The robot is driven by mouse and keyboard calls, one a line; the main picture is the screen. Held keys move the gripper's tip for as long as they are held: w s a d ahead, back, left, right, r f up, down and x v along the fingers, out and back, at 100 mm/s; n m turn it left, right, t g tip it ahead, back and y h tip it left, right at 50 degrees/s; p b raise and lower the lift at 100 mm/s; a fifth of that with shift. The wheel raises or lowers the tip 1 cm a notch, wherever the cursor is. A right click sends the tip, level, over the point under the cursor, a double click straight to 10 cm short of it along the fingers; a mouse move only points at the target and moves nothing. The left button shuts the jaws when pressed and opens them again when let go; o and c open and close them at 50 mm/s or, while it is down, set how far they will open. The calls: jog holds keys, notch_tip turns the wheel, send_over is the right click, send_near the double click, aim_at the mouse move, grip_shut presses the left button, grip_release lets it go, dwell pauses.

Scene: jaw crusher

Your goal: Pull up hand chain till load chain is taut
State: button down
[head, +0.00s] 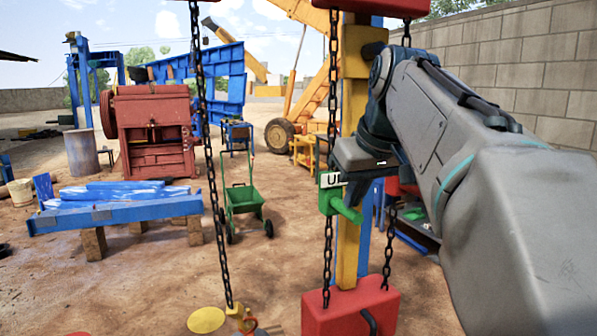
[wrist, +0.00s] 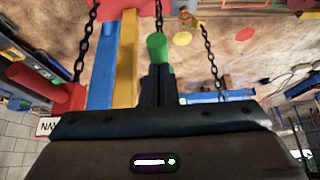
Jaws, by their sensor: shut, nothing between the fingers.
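A dark chain (head: 329,240) hangs from the red hoist body (head: 375,7) and bears a green handle (head: 346,209) with a white tag reading "U…", partly covered. My gripper (head: 357,186) is shut and empty, right at this handle. In the wrist view the closed fingers (wrist: 157,84) point at the green handle (wrist: 157,47); whether they touch cannot be told. A second chain (head: 389,245) hangs to the right; a red handle (wrist: 50,98) with a tag shows in the wrist view. Another long chain (head: 209,150) hangs at left, ending near a yellow-orange fitting (head: 246,320).
A red block (head: 350,312) stands below, before a yellow and blue post (head: 348,245). Blue beams (head: 120,205) on wooden blocks, a green cart (head: 243,199) and a red crusher (head: 155,135) lie at left. A block wall (head: 525,70) bounds the right. Open dirt lies between.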

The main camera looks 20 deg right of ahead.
aim_at(358, 213)
jog(key=shift+f+b, duration=2.05)
jog(key=shift+f, duration=0.65)
jog(key=shift+r, duration=0.15)
jog(key=s, duration=0.5)
jog(key=shift+d+r, duration=0.1)
jog(key=shift+r, duration=0.15)
jog(key=s+p+v, duration=0.1)
jog(key=p+v, duration=0.2)
jog(key=v, duration=0.3)
jog(key=shift+f, duration=0.15)
dwell(2.6)
